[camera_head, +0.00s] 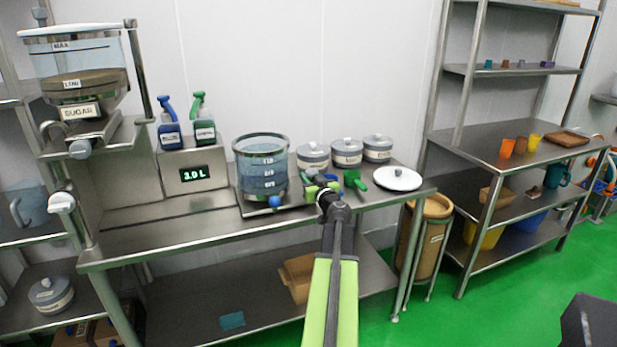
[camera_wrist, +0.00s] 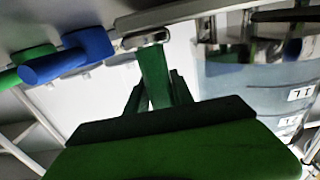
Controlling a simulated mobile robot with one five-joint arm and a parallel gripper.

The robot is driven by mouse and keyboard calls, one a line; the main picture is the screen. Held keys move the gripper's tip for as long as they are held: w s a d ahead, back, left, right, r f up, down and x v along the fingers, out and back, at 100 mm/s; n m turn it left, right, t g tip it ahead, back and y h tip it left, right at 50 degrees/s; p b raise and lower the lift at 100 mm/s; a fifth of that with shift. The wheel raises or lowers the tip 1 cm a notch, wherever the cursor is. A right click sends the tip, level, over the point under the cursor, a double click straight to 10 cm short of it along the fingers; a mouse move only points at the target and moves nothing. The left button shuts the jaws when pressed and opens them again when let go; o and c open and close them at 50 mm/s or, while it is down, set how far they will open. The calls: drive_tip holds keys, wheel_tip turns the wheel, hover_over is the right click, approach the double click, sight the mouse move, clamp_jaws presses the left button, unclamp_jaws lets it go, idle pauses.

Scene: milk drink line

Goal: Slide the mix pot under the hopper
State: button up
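The mix pot (camera_head: 262,168), a clear round vessel with level marks and some clear liquid, stands upright on a flat metal plate near the middle of the steel bench. A blue knob (camera_head: 276,202) is at its front. Part of the pot also shows at the right of the wrist view (camera_wrist: 245,90). The hopper (camera_head: 78,62), clear and labelled SUGAR, is mounted at the far left above the bench. My gripper (camera_head: 318,186) is just right of the pot's base. Its fingers are small and partly hidden, so contact with the pot and finger opening are unclear.
Lidded canisters (camera_head: 346,153), a green scoop (camera_head: 355,180) and a white lid (camera_head: 398,179) are to the right. The left front bench (camera_head: 150,224) is clear.

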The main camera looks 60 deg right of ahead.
clamp_jaws()
idle(1.0)
